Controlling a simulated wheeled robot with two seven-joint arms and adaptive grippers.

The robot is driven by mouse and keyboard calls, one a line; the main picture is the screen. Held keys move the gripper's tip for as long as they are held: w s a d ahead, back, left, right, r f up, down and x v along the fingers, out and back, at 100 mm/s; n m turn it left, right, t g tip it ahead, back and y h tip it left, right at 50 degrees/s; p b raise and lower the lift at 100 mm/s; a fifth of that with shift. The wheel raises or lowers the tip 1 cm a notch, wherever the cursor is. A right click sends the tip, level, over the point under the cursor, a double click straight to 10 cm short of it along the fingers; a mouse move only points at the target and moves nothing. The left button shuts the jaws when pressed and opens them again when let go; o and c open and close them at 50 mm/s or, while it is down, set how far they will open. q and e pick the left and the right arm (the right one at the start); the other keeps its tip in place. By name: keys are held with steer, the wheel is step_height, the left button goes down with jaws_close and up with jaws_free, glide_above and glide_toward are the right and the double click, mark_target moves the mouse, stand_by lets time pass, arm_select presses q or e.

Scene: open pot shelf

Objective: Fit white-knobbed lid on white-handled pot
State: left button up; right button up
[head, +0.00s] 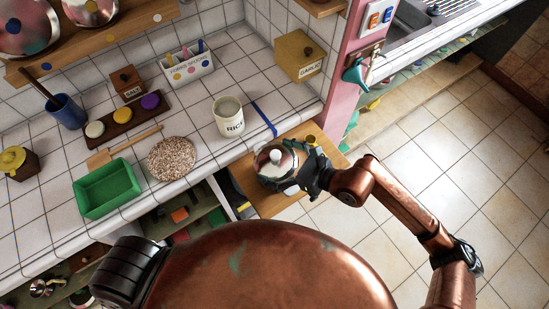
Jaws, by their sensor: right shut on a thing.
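The white-knobbed lid (268,163) is a shiny silver disc with its white knob up. It is over the wooden pull-out shelf (262,205) below the counter. My right gripper (300,176) reaches in from the right and is shut at the lid's right edge, with the knob free. Small white parts (291,190) show just below the lid and may be the white-handled pot's handle. The pot itself is mostly hidden by the lid and gripper, so I cannot tell whether the lid is seated or apart. My left gripper is not in view.
The tiled counter above holds a rice jar (229,116), a round speckled mat (171,158), a green tray (105,188) and a garlic box (299,57). The pink post (344,75) stands behind. Open floor lies to the right.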

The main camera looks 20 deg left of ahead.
steer(key=shift+r, duration=0.1)
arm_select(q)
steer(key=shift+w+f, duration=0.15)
arm_select(e)
steer(key=shift+f, duration=0.4)
arm_select(q)
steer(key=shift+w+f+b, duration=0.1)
steer(key=shift+b, duration=0.2)
arm_select(e)
steer(key=shift+f, duration=0.2)
steer(key=o, duration=0.9)
steer(key=shift+r, duration=0.1)
steer(key=shift+r+p, duration=0.3)
steer(key=shift+r, duration=0.05)
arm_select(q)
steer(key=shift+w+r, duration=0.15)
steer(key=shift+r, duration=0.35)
arm_select(e)
steer(key=v, duration=1.2)
steer(key=shift+r, duration=0.15)
